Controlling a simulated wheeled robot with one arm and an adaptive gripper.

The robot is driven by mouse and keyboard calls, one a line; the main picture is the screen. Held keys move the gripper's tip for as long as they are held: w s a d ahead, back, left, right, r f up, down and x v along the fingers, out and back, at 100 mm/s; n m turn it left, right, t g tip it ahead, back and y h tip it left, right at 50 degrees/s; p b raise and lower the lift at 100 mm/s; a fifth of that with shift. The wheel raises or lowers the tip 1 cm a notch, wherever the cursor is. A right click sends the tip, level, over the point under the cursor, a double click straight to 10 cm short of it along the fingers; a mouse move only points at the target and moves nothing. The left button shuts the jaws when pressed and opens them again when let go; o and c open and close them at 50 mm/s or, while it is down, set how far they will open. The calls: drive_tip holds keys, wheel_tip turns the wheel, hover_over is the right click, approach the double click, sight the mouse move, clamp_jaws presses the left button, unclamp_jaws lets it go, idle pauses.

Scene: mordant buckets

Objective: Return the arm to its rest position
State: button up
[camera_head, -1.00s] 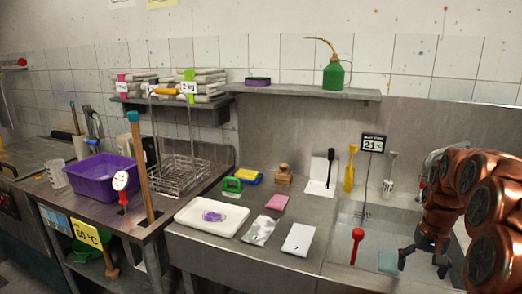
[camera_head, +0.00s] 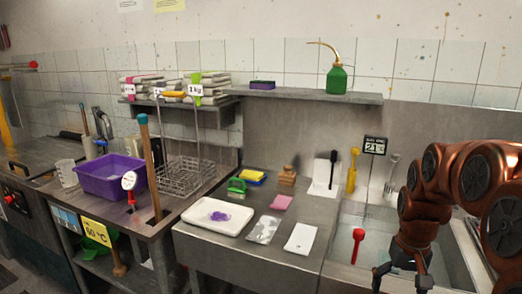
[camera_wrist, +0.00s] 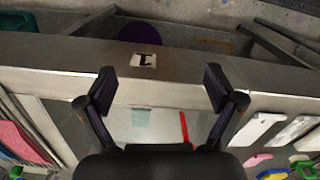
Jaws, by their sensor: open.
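My copper-coloured arm enters the head view from the right. My gripper (camera_head: 401,281) points down at the lower right of that view, over the sink area. In the wrist view my gripper (camera_wrist: 158,88) shows its two dark fingers wide apart with nothing between them. Beyond the fingers is a metal front edge (camera_wrist: 185,92) with a small white label (camera_wrist: 143,60). The gripper is apart from every object I can see.
A red-handled tool (camera_head: 358,245) stands in the sink to the gripper's left. A white tray (camera_head: 190,218) lies on the counter. A purple tub (camera_head: 112,180) and a wire basket (camera_head: 184,178) stand farther left. A shelf (camera_head: 300,94) runs along the wall.

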drive_tip(key=s+a+n+p, duration=0.1)
drive_tip(key=s+a, duration=0.3)
drive_tip(key=s, duration=0.4)
drive_tip(key=s+a+p, duration=0.1)
drive_tip(key=s+a, duration=0.3)
drive_tip(key=s, duration=0.4)
drive_tip(key=s+a+r+n+g+p, duration=0.1)
drive_tip(key=s+a, duration=0.3)
drive_tip(key=s, duration=0.4)
drive_tip(key=shift+s+a+n, duration=0.15)
drive_tip(key=shift+a+n, duration=0.05)
drive_tip(key=shift+n, duration=0.1)
drive_tip(key=shift+r, duration=0.1)
